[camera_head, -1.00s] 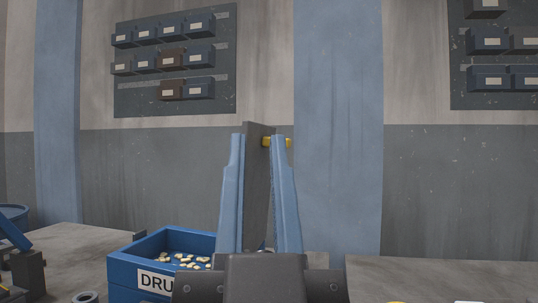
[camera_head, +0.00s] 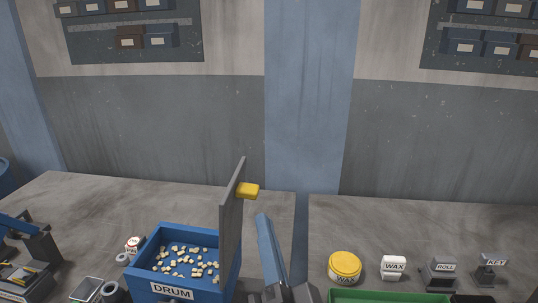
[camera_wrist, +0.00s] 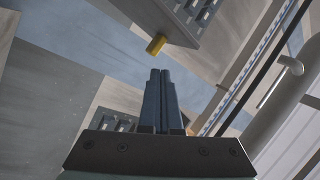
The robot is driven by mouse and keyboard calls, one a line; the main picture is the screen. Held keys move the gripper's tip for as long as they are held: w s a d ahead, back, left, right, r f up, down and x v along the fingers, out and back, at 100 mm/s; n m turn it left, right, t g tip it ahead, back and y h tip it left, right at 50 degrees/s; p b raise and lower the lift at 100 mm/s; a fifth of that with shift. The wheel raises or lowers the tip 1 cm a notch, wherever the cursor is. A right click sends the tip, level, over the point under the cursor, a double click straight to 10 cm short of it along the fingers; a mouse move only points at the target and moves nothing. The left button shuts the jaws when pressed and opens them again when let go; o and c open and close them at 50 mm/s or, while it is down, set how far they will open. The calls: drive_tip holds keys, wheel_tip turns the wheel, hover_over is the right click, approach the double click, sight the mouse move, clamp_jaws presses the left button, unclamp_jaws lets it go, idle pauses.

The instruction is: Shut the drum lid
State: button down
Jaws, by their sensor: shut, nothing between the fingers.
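The blue drum (camera_head: 171,291) is a box labelled DRUM on the workbench, filled with many small pale pieces. Its grey lid (camera_head: 231,225) stands upright along the box's right side, open. A yellow handle (camera_head: 248,190) sticks out to the right from the lid's upper part; the handle also shows in the wrist view (camera_wrist: 156,44). My gripper (camera_head: 263,218) is just right of the lid, below the handle, and looks apart from both. In the wrist view its two fingers (camera_wrist: 160,74) are together with nothing between them, and the handle is beyond their tips.
To the right stand a yellow-lidded wax tub (camera_head: 344,268), a small WAX block (camera_head: 393,267), and ROLL (camera_head: 441,273) and KEY (camera_head: 490,270) items, with a green tray (camera_head: 385,296) in front. A dark machine (camera_head: 30,250) is at left. The bench behind the drum is clear.

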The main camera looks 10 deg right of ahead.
drive_tip(key=s+d+m+g+h+p, duration=0.25)
drive_tip(key=s+d+m+p, duration=0.25)
drive_tip(key=m+p, duration=0.65)
drive_tip(key=w+a+n+p, duration=0.3)
drive_tip(key=w+p, duration=0.5)
drive_tip(key=w, duration=0.3)
drive_tip(key=shift+a+r, duration=0.25)
drive_tip(key=shift+a, duration=0.25)
drive_tip(key=shift+g, duration=0.25)
drive_tip(key=shift+r, duration=0.1)
